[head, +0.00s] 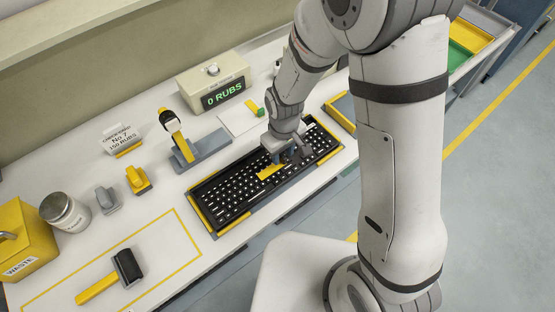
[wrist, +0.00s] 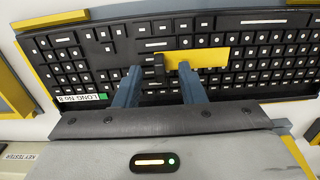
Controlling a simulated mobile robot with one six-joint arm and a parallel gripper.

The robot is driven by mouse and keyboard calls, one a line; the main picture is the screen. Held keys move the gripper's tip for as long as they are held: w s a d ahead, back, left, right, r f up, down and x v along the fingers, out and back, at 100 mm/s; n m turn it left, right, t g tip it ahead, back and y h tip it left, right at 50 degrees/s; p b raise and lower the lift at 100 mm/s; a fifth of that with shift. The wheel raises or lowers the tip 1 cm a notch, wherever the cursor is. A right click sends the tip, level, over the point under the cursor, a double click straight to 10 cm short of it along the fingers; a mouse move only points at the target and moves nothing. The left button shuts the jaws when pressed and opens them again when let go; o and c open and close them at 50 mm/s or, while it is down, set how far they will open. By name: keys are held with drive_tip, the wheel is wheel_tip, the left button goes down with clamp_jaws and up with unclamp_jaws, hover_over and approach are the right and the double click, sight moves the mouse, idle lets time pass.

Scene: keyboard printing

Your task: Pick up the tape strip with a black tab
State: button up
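The yellow tape strip (wrist: 208,58) lies across the black keyboard (wrist: 105,62). Its black tab (wrist: 158,68) is at its left end in the wrist view. My gripper (wrist: 158,84) is open, with one blue-grey finger left of the tab and the other to its right, over the lower edge of the strip. A gap shows between the tab and the left finger. In the head view the strip (head: 268,172) shows beside my gripper (head: 282,155), low over the keyboard; the tab is hard to make out there.
The yellow-outlined area (head: 165,250) is partly clear.

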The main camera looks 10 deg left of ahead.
drive_tip(key=shift+f, duration=0.7)
clamp_jaws()
